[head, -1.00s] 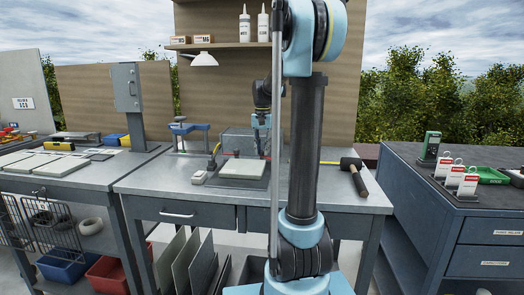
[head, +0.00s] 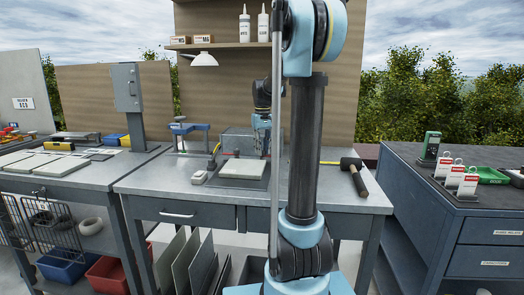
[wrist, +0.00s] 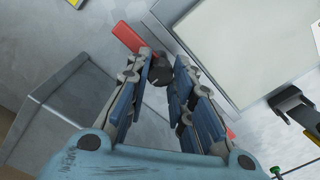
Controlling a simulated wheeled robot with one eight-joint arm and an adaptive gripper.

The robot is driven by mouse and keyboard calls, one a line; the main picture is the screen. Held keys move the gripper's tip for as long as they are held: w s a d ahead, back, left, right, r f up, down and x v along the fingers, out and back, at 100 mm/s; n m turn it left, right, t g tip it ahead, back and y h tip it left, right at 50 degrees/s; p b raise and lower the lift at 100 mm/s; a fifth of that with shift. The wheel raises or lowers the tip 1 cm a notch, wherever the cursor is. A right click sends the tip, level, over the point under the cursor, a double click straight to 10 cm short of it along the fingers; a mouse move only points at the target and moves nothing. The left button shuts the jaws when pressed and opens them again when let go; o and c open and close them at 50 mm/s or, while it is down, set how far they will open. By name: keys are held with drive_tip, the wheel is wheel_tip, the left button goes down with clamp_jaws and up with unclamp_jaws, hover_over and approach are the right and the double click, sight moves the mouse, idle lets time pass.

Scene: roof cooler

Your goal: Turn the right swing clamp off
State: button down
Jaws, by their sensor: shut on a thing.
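My gripper (wrist: 166,85) is over the right side of the bench in the wrist view, its blue-padded fingers closed on either side of the dark round knob (wrist: 157,74) of the right swing clamp. A red bar (wrist: 134,38) extends from near the knob toward the upper left, beside the corner of the pale plate (wrist: 250,40). The fingers hide how the bar and knob join. In the head view my gripper (head: 262,140) is low at the back of the plate (head: 243,168), and the clamp is too small to make out.
A grey box (head: 238,143) stands close behind my gripper. A black bracket (wrist: 292,102) sits at the plate's edge. A mallet (head: 355,176) lies to the right, and a blue vise-like stand (head: 188,128) is at the left. The bench front is clear.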

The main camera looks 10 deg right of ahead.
drive_tip(key=shift+w, duration=0.15)
idle(0.3)
drive_tip(key=c, duration=1.4)
unclamp_jaws()
drive_tip(key=shift+o, duration=0.2)
wheel_tip(320, 180, up, 12)
